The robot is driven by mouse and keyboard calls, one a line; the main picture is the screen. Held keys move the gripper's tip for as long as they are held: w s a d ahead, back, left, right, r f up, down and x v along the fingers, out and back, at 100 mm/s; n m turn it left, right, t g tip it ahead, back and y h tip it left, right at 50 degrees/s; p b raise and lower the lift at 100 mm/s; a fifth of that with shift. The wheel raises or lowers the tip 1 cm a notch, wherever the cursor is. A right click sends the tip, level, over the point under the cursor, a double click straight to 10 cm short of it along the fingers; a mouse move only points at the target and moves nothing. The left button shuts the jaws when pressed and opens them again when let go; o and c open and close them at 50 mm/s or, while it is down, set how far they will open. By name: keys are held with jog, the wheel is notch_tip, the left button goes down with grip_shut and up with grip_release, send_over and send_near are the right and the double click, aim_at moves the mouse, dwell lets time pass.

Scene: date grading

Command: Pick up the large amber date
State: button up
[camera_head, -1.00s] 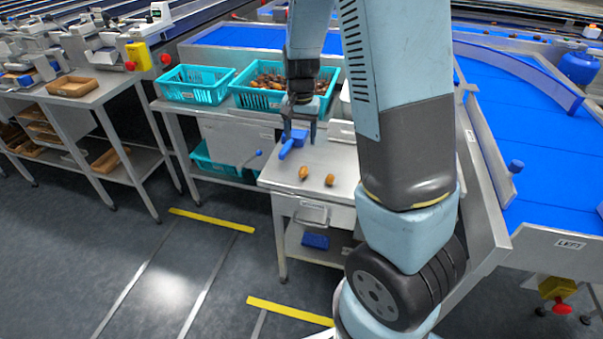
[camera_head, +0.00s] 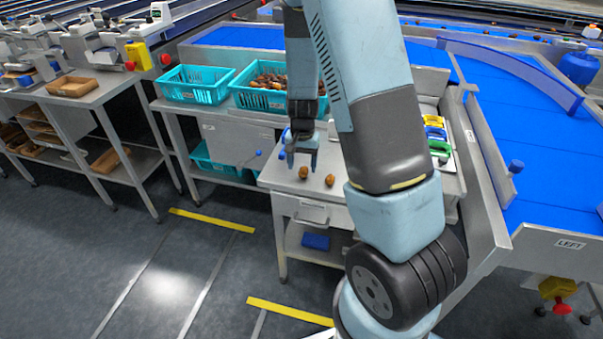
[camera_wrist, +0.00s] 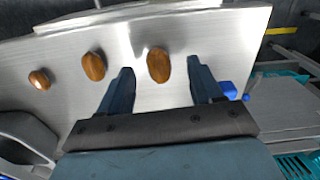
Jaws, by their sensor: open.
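Three amber-brown dates lie apart on the metal table in the wrist view: one at the middle (camera_wrist: 158,64), one to its left (camera_wrist: 94,65) and a smaller one with a pale spot at the far left (camera_wrist: 39,79). The first two look close in size; I cannot tell for sure which is the large amber date. In the head view two dates show, a left one (camera_head: 303,173) and a right one (camera_head: 330,180). My gripper (camera_head: 302,163) is open and empty, pointing down over the left date. In the wrist view the middle date appears between the fingertips (camera_wrist: 161,67).
The small metal table (camera_head: 283,184) has a blue-handled item (camera_head: 283,154) by the gripper. Teal crates (camera_head: 193,85) stand behind, one holding many dates (camera_head: 262,100). Coloured items (camera_head: 436,135) lie right of my arm. A blue conveyor (camera_head: 545,150) runs along the right.

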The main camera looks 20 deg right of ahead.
aim_at(303, 172)
jog(key=shift+d+f, duration=0.1)
jog(key=shift+f, duration=1.3)
jog(key=shift+c, duration=0.5)
jog(key=c, duration=0.7)
jog(key=shift+r, duration=0.1)
